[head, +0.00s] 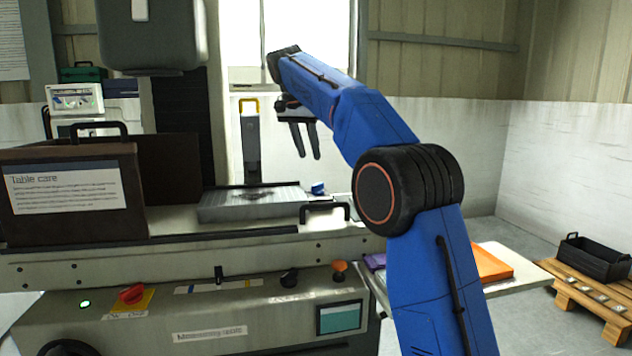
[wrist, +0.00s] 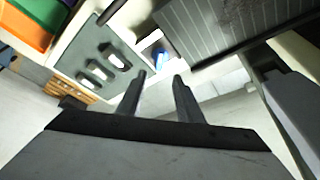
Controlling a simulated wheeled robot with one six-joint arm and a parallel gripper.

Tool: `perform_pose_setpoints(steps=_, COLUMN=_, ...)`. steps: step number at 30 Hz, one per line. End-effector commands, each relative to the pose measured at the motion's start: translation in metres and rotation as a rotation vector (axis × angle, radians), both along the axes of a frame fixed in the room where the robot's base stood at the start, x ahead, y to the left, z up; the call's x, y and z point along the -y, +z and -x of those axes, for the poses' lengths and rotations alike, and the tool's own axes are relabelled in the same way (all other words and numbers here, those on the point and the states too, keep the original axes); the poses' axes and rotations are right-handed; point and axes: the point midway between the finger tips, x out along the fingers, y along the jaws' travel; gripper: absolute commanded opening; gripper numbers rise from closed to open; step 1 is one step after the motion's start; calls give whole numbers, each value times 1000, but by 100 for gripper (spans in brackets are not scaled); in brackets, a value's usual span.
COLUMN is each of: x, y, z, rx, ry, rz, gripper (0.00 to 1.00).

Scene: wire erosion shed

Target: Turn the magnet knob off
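A grey magnetic chuck (head: 250,207) with a ribbed top lies on the machine table. It also shows at the upper right of the wrist view (wrist: 215,35). A small blue knob (head: 318,188) is at its right end; I take it for the magnet knob. In the wrist view a blue piece (wrist: 161,58) shows just beyond my fingertips; its turn position is not clear. My gripper (head: 309,157) hangs above the knob, fingers pointing down. Its two fingers (wrist: 159,76) are apart with nothing between them, and it appears clear of the knob.
A black handle (head: 325,207) stands in front of the chuck. A brown "Table care" box (head: 70,225) stands on the left. The front panel carries a red switch (head: 131,294), a black knob (head: 289,278) and an orange knob (head: 339,267). An orange tray (head: 491,264) lies right.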

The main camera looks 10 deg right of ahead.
Motion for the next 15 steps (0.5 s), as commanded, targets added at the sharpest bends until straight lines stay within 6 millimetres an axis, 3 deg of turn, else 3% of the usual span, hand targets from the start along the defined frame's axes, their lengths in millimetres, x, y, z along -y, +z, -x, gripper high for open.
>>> perform_pose_setpoints(steps=15, x=25, y=-82, z=-23, rx=-1, ry=-1, rz=0, gripper=33)
